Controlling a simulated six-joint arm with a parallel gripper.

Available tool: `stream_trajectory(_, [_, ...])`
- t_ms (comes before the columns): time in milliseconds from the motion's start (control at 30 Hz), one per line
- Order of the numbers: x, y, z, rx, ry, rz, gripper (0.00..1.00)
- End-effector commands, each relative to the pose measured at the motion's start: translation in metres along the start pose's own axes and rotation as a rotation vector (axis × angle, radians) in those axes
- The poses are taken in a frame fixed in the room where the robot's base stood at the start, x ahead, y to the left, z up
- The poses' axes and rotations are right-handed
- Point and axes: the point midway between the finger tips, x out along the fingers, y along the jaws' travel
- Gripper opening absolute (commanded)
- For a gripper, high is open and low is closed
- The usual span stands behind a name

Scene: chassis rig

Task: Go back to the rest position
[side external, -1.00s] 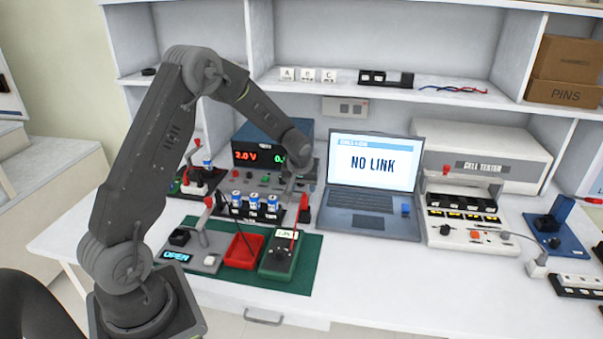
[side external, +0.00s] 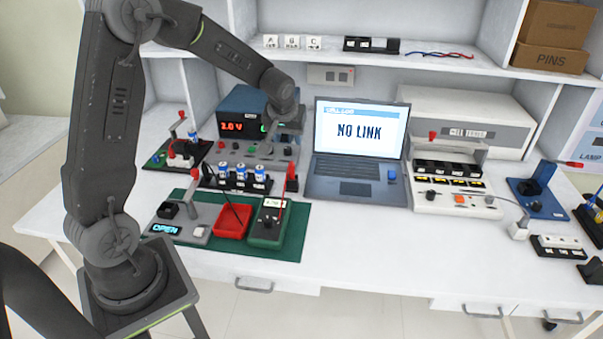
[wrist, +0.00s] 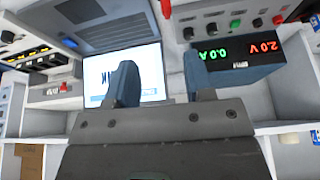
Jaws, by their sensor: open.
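My gripper (wrist: 161,82) is open and empty, with its two dark blue-grey fingers apart in the wrist view. In the side view, my gripper (side external: 288,140) hangs in the air in front of the power supply (side external: 245,112), left of the laptop (side external: 361,150). Its fingers are hard to make out there. The laptop screen reads NO LINK; the screen also shows upside down behind the fingers in the wrist view (wrist: 150,70). The power supply (wrist: 235,58) reads 2.0 V and 0.0 A. Nothing is seen touching the fingers.
Below my gripper, several blue-and-white cells (side external: 241,178) stand in a black rack. A red tray (side external: 232,221) and a green meter (side external: 268,224) lie on a green mat (side external: 292,245). The cell tester (side external: 455,200) stands right of the laptop. A shelf (side external: 440,63) runs above.

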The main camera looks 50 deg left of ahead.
Motion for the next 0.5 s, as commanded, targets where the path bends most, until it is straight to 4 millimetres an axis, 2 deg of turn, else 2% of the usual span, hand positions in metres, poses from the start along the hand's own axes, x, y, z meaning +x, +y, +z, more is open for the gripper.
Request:
stream_trajectory(33, [-0.022,0.005,0.007,0.031,0.011,0.016,0.48])
stream_trajectory(200, [-0.097,0.014,0.046,0.164,0.029,0.073,0.48])
stream_trajectory(400, [-0.167,0.011,0.108,0.334,0.047,0.150,0.48])
stream_trajectory(500, [-0.194,0.005,0.141,0.421,0.058,0.194,0.48])
